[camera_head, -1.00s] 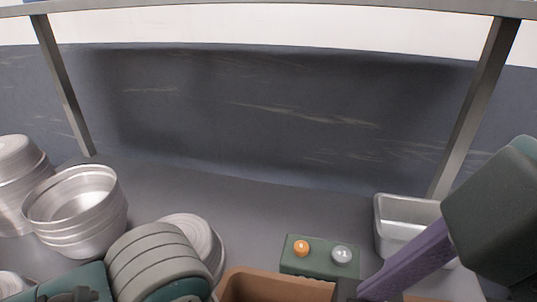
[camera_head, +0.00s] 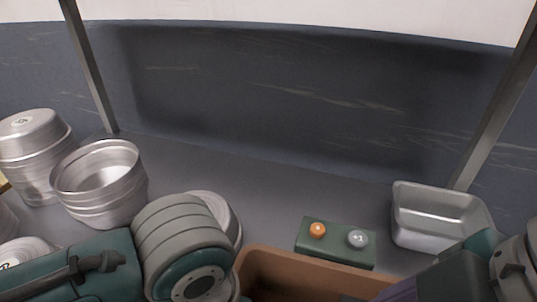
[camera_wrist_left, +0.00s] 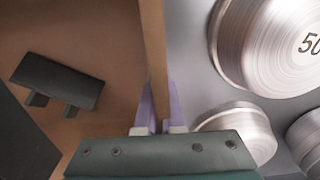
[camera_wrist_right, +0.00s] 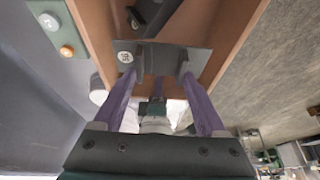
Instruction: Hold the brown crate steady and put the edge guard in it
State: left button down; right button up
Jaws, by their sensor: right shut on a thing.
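The brown crate (camera_head: 262,262) is at the bottom of the head view, partly cut off. In the left wrist view my left gripper (camera_wrist_left: 160,112) has its purple fingers close on both sides of the crate's wall (camera_wrist_left: 153,40). My right gripper (camera_wrist_right: 160,85) is shut on the dark grey edge guard (camera_wrist_right: 165,60), which lies across between its purple fingers, over the crate's open inside (camera_wrist_right: 200,20). Whether the guard touches the crate I cannot tell. A dark piece with two short legs (camera_wrist_left: 58,82) shows over the crate floor in the left wrist view.
A green box with orange and grey buttons (camera_head: 336,243) stands just behind the crate. A metal pan (camera_head: 438,215) is at the right. Stacked round metal pans (camera_head: 100,185) stand at the left, close to my left arm. The shelf behind is clear.

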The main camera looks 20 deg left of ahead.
jog(key=shift+f, duration=0.65)
jog(key=o, duration=1.3)
jog(key=shift+o, duration=0.2)
jog(key=shift+r, duration=0.15)
jog(key=v, duration=1.1)
jog(key=shift+d+r, duration=0.15)
jog(key=shift+r, duration=0.25)
pick_arm(q)
jog(key=c, duration=1)
grip_release()
jog(key=shift+o, duration=0.2)
